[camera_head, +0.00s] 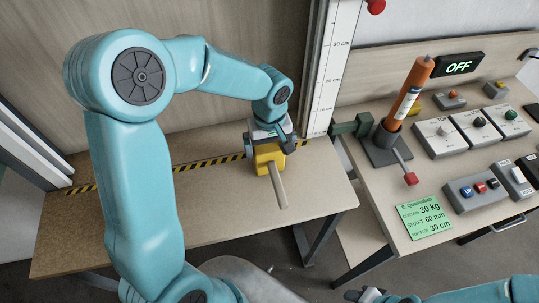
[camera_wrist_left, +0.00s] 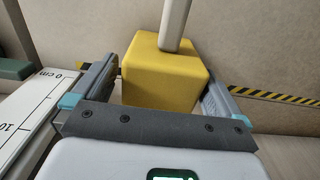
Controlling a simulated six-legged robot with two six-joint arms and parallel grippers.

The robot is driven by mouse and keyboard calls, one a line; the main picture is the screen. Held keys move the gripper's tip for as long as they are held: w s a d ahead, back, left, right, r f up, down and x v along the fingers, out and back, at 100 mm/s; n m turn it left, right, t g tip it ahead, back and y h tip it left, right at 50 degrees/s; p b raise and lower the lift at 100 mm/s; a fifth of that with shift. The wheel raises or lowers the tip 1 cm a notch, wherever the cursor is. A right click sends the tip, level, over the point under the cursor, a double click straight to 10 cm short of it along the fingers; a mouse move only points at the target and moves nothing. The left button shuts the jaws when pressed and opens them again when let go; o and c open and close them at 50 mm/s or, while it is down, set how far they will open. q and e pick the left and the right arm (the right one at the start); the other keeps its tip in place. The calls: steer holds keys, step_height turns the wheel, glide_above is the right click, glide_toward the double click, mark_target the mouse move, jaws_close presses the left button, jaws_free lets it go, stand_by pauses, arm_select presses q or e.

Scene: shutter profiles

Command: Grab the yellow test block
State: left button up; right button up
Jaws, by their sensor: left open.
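The yellow test block (camera_head: 268,156) sits on the wooden table near the striped line, with a pale stick (camera_head: 278,186) joined to it. My left gripper (camera_head: 268,141) is at the block. In the left wrist view the yellow block (camera_wrist_left: 160,85) stands between the two open fingers of my left gripper (camera_wrist_left: 148,98), one on each side. I cannot tell whether either finger touches it. The stick (camera_wrist_left: 173,25) also shows there, reaching away from the block.
A black-and-yellow striped line (camera_head: 210,162) runs along the table (camera_head: 130,225). A white height scale (camera_head: 333,60) stands right of the block. The right bench holds an orange cylinder (camera_head: 408,92) in a grey holder, several button boxes (camera_head: 440,137), a green note (camera_head: 425,218) and an "OFF" display (camera_head: 458,66).

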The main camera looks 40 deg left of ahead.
arm_select(q)
steer(key=shift+s+d+r, duration=0.25)
steer(key=shift+s+r, duration=0.05)
steer(key=shift+s, duration=0.2)
steer(key=c, duration=0.5)
steer(key=shift+w+a+f, duration=0.15)
steer(key=shift+w, duration=0.1)
steer(key=c, duration=0.3)
steer(key=shift+s, duration=0.1)
